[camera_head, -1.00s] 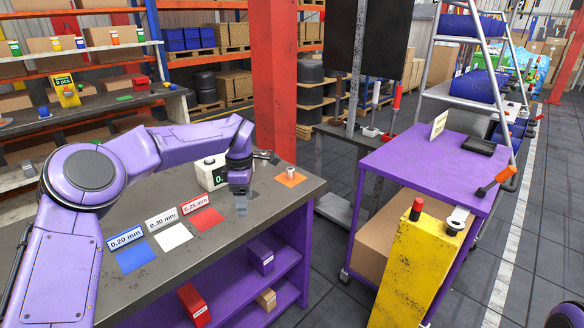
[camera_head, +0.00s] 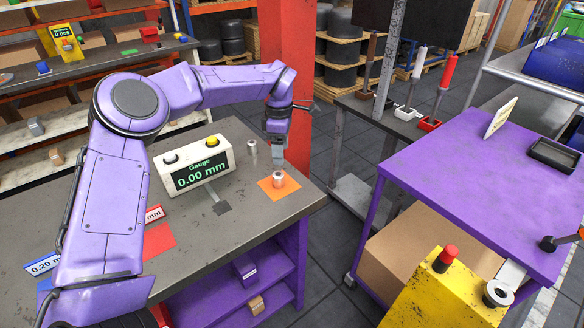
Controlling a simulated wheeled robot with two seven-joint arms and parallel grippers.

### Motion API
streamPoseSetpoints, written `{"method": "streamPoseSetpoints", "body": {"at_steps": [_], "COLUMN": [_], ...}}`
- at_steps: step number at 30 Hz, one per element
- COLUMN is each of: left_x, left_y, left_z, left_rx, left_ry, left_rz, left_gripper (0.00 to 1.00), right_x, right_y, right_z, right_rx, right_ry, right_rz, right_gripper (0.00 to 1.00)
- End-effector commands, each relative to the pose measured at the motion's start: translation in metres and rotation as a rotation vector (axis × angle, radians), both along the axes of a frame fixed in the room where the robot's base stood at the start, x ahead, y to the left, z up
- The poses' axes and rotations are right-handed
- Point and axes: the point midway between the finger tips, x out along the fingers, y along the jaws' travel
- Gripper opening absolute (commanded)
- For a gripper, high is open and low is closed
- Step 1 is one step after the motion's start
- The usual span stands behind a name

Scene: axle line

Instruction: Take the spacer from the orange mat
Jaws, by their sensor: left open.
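The spacer (camera_head: 278,180), a small silvery cylinder, stands upright on the orange mat (camera_head: 271,194) near the bench's right end. My left gripper (camera_head: 278,153) points down above and just behind the spacer in the picture. It is open, with nothing seen between its fingers, and looks apart from the spacer. The exact height gap is hard to tell.
The white gauge (camera_head: 203,172) reads 0.00 mm, left of the mat. A small metal cylinder (camera_head: 252,151) stands between gauge and gripper. A red mat (camera_head: 159,241) lies front left. A red post (camera_head: 287,80) rises behind. A purple cart (camera_head: 440,200) stands right, across a floor gap.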

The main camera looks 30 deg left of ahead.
Motion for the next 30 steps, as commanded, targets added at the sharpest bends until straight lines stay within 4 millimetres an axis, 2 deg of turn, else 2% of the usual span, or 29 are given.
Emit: {"method": "streamPoseSetpoints", "body": {"at_steps": [6,10,15,18,21,26,29,30], "left_x": [-0.001,0.002,0.003,0.003,0.003,0.003,0.004,0.004], "left_y": [0.0,-0.002,0.0,0.0,0.0,0.0,0.0,0.0], "left_z": [-0.035,-0.052,-0.079,-0.097,-0.104,-0.105,-0.105,-0.105], "left_rx": [0.0,0.001,0.002,0.002,0.0,0.0,0.0,0.0], "left_ry": [0.002,0.004,0.007,0.005,0.002,0.002,0.002,0.002], "left_rz": [-0.002,-0.005,-0.004,-0.004,-0.004,-0.005,-0.005,-0.005], "left_gripper": [0.67,0.67,0.67,0.67,0.67,0.67,0.38,0.24], "right_x": [-0.001,-0.001,0.0,0.0,0.0,0.0,0.0,0.0], "right_y": [0.0,0.0,0.0,0.0,0.0,0.0,0.0,0.0], "right_z": [0.009,0.013,0.034,0.036,0.036,0.035,0.035,0.035], "right_rx": [0.0,0.0,0.0,0.0,0.001,0.0,0.0,0.0], "right_ry": [0.002,0.002,0.001,0.0,0.001,0.001,0.001,0.001], "right_rz": [0.0,0.0,0.0,0.0,0.0,0.0,0.0,0.0], "right_gripper": [0.0,0.0,0.0,0.0,0.0,0.0,0.0,0.0]}}
